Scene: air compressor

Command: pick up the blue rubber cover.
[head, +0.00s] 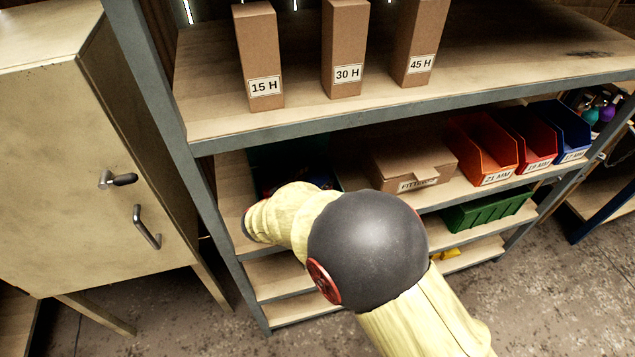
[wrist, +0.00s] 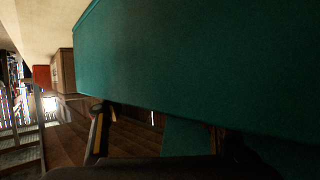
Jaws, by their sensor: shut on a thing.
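I cannot make out the blue rubber cover for certain in either view. In the head view a dark teal bin (head: 290,152) stands at the left end of the middle shelf, with small blue and red items partly visible in it. My arm reaches to that spot and hides my gripper there. In the wrist view a large teal surface (wrist: 190,60) fills the top, very close. My gripper (wrist: 165,125) is below it, one finger on each side, the fingertips partly covered by the teal edge. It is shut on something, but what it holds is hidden.
A cardboard box marked fittings (head: 408,160) is right of the teal bin, then an orange bin (head: 482,150). The shelf board above (head: 300,118) carries several tall cartons. A grey post (head: 165,100) and a cabinet (head: 75,160) stand at left.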

